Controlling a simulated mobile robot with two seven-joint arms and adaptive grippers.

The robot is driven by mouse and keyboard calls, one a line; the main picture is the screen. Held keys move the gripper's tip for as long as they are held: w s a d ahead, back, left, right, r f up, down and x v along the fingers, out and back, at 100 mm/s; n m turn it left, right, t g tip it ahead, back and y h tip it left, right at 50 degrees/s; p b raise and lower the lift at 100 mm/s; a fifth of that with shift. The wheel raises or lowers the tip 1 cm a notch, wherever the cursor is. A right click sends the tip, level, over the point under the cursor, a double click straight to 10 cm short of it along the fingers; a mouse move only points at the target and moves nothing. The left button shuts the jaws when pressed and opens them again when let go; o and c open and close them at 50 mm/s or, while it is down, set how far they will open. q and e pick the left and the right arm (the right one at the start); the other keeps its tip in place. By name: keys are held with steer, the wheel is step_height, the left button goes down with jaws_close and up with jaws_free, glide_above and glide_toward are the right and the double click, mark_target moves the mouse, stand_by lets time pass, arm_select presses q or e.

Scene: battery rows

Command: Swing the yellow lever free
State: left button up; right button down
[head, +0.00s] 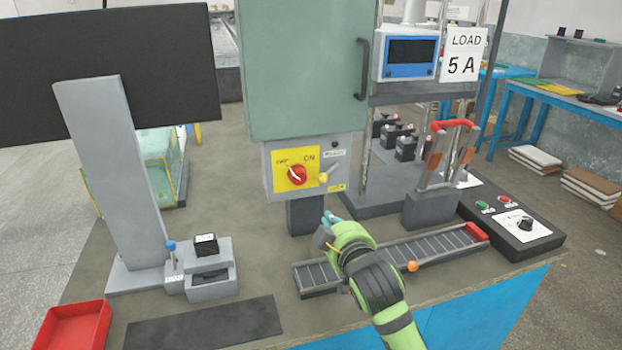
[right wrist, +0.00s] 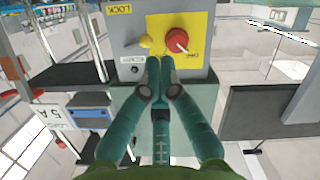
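The yellow lever (head: 325,177) is a small knobbed lever on the front of a grey switch box (head: 268,182), right of a red rotary knob (head: 297,174) on a yellow plate. In the right wrist view the lever (right wrist: 145,41) and the red knob (right wrist: 177,41) lie just beyond the fingertips. My right gripper (head: 328,217) is below and in front of the box, apart from the lever in the head view. In the right wrist view its fingers (right wrist: 160,64) meet at the tips with nothing visible between them. My left gripper is not in view.
A green cabinet (head: 300,70) with a handle stands above the switch box. A roller track (head: 440,246) with a red end lies beneath my right arm. A control box (head: 512,222) is at right. A monitor (head: 110,70) and red tray (head: 75,326) are at left.

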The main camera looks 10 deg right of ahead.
mark_target(330, 172)
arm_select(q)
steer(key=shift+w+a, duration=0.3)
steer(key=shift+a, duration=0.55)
arm_select(e)
step_height(330, 172, up, 7)
steer(key=w+a+t, duration=0.1)
steer(key=w+t, duration=0.1)
steer(key=shift+w+r+n, duration=0.2)
steer(key=shift+w+n, duration=0.05)
steer(key=shift+n, duration=0.15)
steer(key=shift+w, duration=0.15)
steer(key=w+f, duration=0.1)
steer(key=w, duration=0.2)
steer(key=w+d+f, duration=0.1)
steer(key=w, duration=0.3)
steer(key=w+d+f+p, duration=0.1)
steer(key=w+f, duration=0.1)
steer(key=w, duration=0.1)
steer(key=shift+w, duration=0.25)
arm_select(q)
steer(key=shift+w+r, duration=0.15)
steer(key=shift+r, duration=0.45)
